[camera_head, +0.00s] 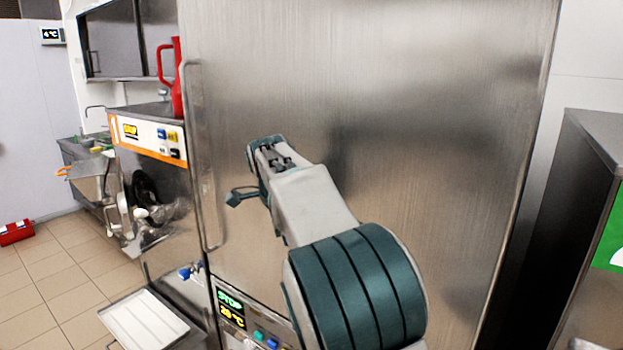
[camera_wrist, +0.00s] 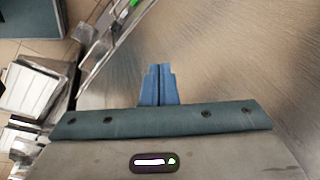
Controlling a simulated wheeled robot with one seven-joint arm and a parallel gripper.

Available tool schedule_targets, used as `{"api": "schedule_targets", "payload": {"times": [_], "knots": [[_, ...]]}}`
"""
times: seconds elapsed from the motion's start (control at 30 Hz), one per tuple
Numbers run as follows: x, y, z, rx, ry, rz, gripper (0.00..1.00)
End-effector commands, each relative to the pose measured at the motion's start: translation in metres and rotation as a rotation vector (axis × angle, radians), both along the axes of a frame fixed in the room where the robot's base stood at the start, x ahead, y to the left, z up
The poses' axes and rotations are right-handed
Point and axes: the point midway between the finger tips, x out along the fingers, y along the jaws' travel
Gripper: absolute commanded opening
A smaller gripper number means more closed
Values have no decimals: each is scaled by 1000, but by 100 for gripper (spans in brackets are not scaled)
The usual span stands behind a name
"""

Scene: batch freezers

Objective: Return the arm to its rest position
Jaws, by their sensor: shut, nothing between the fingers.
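My arm reaches up in front of a large brushed-steel freezer door (camera_head: 430,130) in the head view. My gripper shows in the wrist view, where its two blue fingers (camera_wrist: 158,84) are together with nothing between them. In the head view the wrist end is beside the door's vertical handle (camera_head: 196,150), a little to its right and apart from it in the picture. The fingertips are not clearly seen in the head view. I cannot tell how far the gripper is from the door surface.
A batch freezer with an orange-trimmed panel (camera_head: 150,136) stands at the left, with a red jug (camera_head: 172,80) on top. A white tray (camera_head: 143,320) sits low in front. A red object (camera_head: 16,232) lies on the tiled floor. A steel cabinet (camera_head: 598,135) stands close at the right.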

Motion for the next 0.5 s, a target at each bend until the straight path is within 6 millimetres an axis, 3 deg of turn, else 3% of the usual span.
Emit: {"api": "schedule_targets", "payload": {"times": [0.03, 0.2, 0.5], "knots": [[-10, -27, 3, 12, 19, 44, 0], [-50, -90, 2, 22, 55, 250, 0], [-150, -161, -14, -28, 42, 652, 0]]}}
